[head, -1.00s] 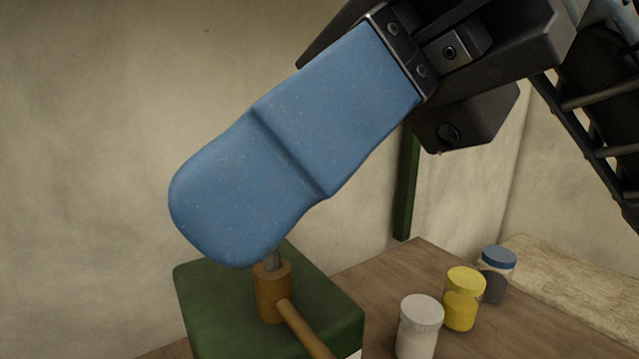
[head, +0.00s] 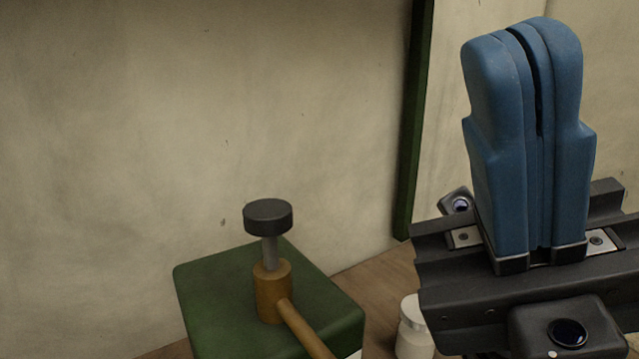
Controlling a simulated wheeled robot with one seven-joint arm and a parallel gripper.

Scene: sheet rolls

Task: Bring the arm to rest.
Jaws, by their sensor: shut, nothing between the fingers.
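My gripper (head: 527,35) is at the right of the head view, with its two blue fingers pointing up. The fingers are shut against each other with nothing between them. The dark gripper body (head: 530,310) is below them, near the lower right of the picture. The gripper is apart from the green box and its fittings at the left. The rest of my arm is out of view.
A green box (head: 215,300) carries a brass-coloured fitting (head: 272,290) with a side handle and a dark knob (head: 268,216) on a stem. A white jar (head: 412,335) on the wooden table (head: 378,285) is partly hidden by my gripper. A green post (head: 413,130) stands by the wall.

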